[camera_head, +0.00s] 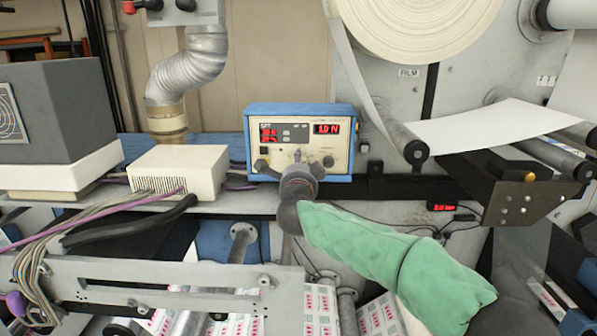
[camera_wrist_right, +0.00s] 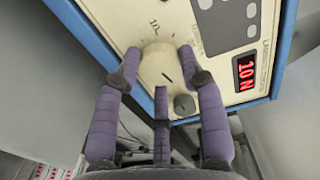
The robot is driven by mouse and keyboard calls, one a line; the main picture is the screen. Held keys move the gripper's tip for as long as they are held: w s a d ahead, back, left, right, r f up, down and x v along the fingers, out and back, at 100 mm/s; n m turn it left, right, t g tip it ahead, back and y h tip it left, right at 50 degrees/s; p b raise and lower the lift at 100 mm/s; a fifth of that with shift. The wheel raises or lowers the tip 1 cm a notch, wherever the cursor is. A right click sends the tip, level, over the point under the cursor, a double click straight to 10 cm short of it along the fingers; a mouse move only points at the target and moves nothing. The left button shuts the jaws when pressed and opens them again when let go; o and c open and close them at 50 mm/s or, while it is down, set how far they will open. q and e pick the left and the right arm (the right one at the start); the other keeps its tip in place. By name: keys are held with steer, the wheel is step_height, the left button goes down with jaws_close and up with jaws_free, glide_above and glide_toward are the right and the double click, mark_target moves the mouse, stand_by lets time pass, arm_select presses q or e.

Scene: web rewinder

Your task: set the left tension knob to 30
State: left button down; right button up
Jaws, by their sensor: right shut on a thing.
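A control box (camera_head: 301,112) with a blue frame and cream face stands at the centre of the head view. Its right red display (camera_head: 327,128) reads 1.0 N; its left display (camera_head: 269,133) is too small to read surely. My right gripper (camera_head: 298,172) is at the lower middle of its face. In the wrist view its purple fingers are shut around a round cream knob (camera_wrist_right: 157,66) with a dark line on it, which they hide in the head view. A small dark knob (camera_wrist_right: 184,104) sits beside the fingers. My left gripper is not in view.
A beige vented box (camera_head: 180,170) and cables are at the left. A metal frame (camera_head: 160,285) crosses the lower left.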

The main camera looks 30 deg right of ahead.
steer(key=shift+s+d+r+m, duration=0.15)
steer(key=shift+d+r+m, duration=0.1)
steer(key=shift+r+m, duration=0.15)
steer(key=o, duration=1.1)
steer(key=shift+f, duration=0.1)
steer(key=shift+o, duration=0.2)
steer(key=shift+d+f, duration=0.15)
steer(key=shift+a, duration=0.25)
steer(key=shift+s+a, duration=0.15)
steer(key=v, duration=1.1)
steer(key=shift+s, duration=0.3)
